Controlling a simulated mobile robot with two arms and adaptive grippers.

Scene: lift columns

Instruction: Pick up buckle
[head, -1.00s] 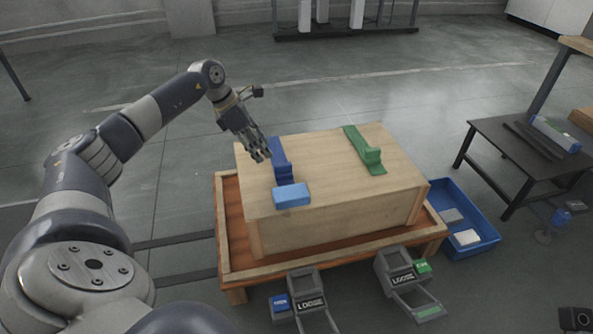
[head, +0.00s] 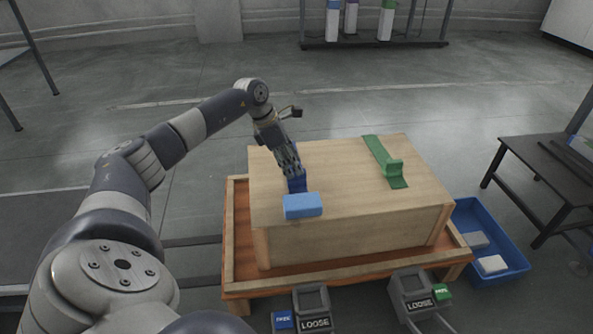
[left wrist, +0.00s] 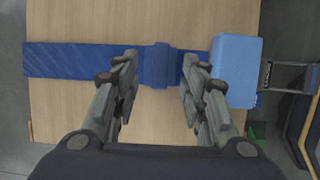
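The dark blue buckle (left wrist: 159,65) is a raised block on a dark blue strap (left wrist: 75,60) lying across the top of a wooden crate (head: 350,210). My left gripper (head: 294,178) points down at the blue strap and hides most of it in the head view. In the left wrist view the left gripper (left wrist: 160,68) is open, with one finger on each side of the buckle and gaps between. A light blue block (head: 303,206) sits at the strap's near end. My right gripper is not in view.
The crate stands in an orange-brown wooden tray (head: 236,262). Two grey devices marked LOOSE (head: 313,300) (head: 415,290) are at its front. A blue bin (head: 515,262) with pale blocks is to the right, near a dark table (head: 545,150).

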